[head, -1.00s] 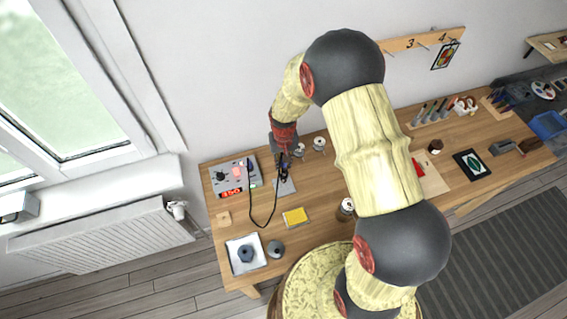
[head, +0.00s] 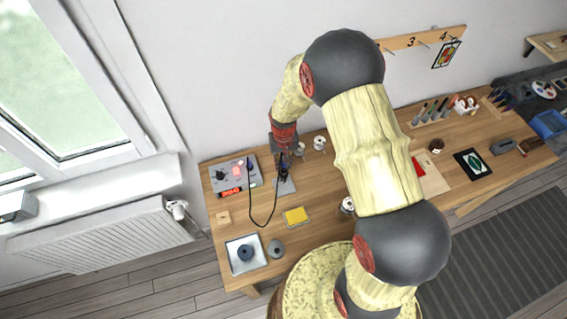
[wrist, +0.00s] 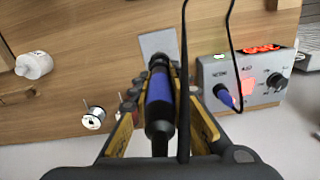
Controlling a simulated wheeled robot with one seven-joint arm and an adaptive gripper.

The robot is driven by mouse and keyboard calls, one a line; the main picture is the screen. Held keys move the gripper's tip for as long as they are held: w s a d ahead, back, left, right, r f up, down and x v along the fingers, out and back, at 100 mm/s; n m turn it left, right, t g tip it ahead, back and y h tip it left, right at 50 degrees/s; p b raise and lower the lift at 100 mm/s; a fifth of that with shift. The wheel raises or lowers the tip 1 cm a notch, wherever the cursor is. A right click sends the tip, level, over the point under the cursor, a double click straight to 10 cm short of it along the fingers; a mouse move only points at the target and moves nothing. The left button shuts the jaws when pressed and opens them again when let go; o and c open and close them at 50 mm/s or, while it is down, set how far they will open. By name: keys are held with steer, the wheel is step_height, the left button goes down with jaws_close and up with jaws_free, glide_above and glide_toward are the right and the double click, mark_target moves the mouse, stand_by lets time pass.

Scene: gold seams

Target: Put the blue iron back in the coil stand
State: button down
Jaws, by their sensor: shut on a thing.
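The blue iron (wrist: 160,92) is between the yellow-padded fingers of my gripper (wrist: 157,98), which are shut on its handle in the wrist view. Its dark cord runs up past the gripper. In the head view my gripper (head: 285,150) and the small blue iron (head: 284,167) are over the grey base plate of the coil stand (head: 287,187). The plate also shows beyond the iron in the wrist view (wrist: 157,42). The iron hides the coil and its own tip, so I cannot tell whether the tip is inside the coil.
The soldering station (head: 220,175) with a red lit display stands left of the stand. The cord (head: 252,210) loops over the bench. A yellow sponge (head: 296,215) and a white tray (head: 232,258) lie nearer. Spools (head: 319,142) stand at the right of the gripper.

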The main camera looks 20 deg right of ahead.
steer(key=shift+f+b, duration=0.8)
steer(key=shift+f, duration=0.35)
steer(key=c, duration=1.6)
jaws_free()
steer(key=shift+o, duration=0.3)
steer(key=o, duration=0.4)
steer(key=shift+o, duration=0.2)
steer(key=shift+r, duration=0.15)
steer(key=shift+r+p, duration=2.05)
steer(key=shift+r, duration=1.35)
steer(key=shift+s, duration=0.1)
